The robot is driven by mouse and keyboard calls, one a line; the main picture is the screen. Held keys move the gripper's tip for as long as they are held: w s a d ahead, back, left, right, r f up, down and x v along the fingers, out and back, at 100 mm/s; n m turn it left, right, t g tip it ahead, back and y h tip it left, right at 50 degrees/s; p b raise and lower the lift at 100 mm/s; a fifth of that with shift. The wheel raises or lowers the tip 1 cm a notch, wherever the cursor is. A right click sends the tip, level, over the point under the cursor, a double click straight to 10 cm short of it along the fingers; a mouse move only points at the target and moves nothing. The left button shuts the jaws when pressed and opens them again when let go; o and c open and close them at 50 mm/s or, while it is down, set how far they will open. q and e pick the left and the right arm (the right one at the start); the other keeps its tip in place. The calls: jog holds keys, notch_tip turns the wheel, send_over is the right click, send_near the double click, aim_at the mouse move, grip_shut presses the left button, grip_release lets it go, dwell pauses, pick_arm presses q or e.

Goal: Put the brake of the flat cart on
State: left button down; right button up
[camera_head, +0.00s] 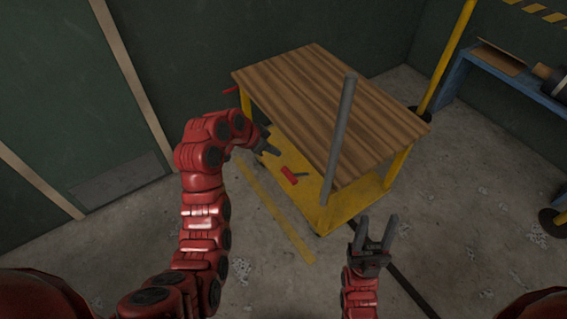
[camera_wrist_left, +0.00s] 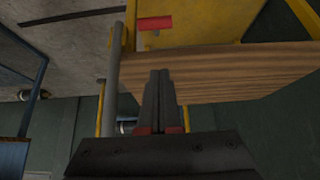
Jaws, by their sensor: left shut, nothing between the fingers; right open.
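The flat cart has a wooden top (camera_head: 325,100), a yellow lower deck (camera_head: 335,203) and a grey upright bar (camera_head: 340,135). A red piece (camera_head: 289,175) with a short dark bar beside it shows at the lower deck. Another red lever (camera_head: 231,89) sticks out at the cart's far left corner. I cannot tell which red part is the brake. My left gripper (camera_head: 272,148) is shut and empty beside the cart's left side, apart from the red piece. In the left wrist view its fingers (camera_wrist_left: 160,85) point towards a red part (camera_wrist_left: 155,23). My right gripper (camera_head: 377,232) is open and empty in front of the cart.
A blue bench (camera_head: 515,82) with a cardboard piece stands at the right wall. A yellow post (camera_head: 450,55) rises behind the cart. A yellow stripe (camera_head: 275,213) runs along the floor to the left. The near right floor is mostly clear.

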pick_arm(q)
jog(key=shift+s, duration=0.25)
send_over(287, 175)
jog(key=f, duration=0.5)
jog(key=f+p, duration=0.1)
jog(key=f, duration=0.2)
jog(key=shift+d, duration=0.25)
notch_tip(287, 175, down, 3)
jog(key=shift+a+f, duration=0.25)
jog(key=shift+f, duration=0.35)
jog(key=shift+f, duration=0.1)
